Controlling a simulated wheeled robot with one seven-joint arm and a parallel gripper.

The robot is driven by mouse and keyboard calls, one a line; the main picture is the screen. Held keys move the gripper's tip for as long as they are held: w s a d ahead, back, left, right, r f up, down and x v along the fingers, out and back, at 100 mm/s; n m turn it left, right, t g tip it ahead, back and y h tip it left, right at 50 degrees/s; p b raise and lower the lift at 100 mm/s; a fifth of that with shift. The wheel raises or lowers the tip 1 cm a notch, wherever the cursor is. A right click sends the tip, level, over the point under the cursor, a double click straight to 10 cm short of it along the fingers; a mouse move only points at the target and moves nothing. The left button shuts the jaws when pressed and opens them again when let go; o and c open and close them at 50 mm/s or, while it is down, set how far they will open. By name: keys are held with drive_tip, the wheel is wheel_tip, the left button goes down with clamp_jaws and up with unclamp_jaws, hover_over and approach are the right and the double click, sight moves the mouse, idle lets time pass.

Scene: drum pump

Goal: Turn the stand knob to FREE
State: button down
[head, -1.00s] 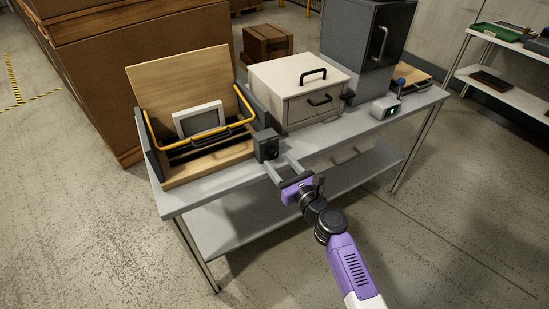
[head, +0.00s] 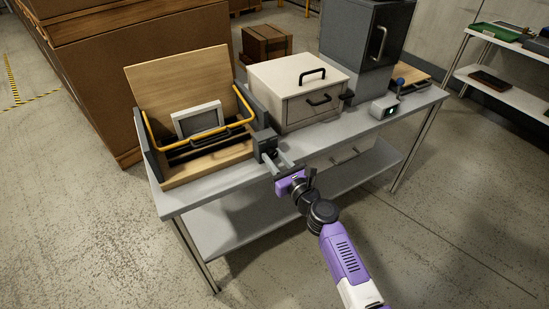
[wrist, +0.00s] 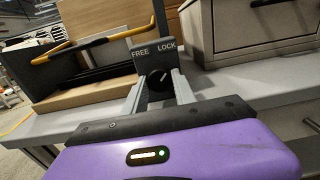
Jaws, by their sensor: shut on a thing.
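The stand knob (wrist: 159,82) is a dark round knob with a light mark, on the front of a dark grey block (head: 265,139). In the wrist view the block (wrist: 146,53) carries the words FREE on the left and LOCK on the right. The knob's light mark points up and to the right, on the LOCK side. My gripper (head: 272,158) is at the block's front, with its two fingers (wrist: 158,92) on either side of the knob, shut on it. The fingers partly hide the knob in the head view.
A wooden stand with a yellow bar (head: 190,148) and a grey framed panel (head: 199,119) is left of the block. A beige drawer box (head: 290,85) is to the right, then a dark cabinet (head: 360,50). All stand on a grey table (head: 205,193). Floor in front is clear.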

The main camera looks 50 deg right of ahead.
drive_tip(key=shift+n, duration=0.4)
drive_tip(key=n+b, duration=0.1)
drive_tip(key=n, duration=0.2)
drive_tip(key=shift+f+n+b, duration=0.1)
drive_tip(key=shift+n+b, duration=0.2)
drive_tip(key=shift+b, duration=0.1)
drive_tip(key=n+b, duration=0.1)
drive_tip(key=n, duration=0.3)
drive_tip(key=shift+n+b, duration=0.3)
drive_tip(key=shift+b, duration=0.05)
drive_tip(key=n+b, duration=0.2)
drive_tip(key=n, duration=0.2)
drive_tip(key=shift+n, duration=0.3)
drive_tip(key=shift+n+b, duration=0.85)
drive_tip(key=shift+n, duration=1.35)
drive_tip(key=c, duration=1)
unclamp_jaws()
drive_tip(key=shift+r, duration=0.2)
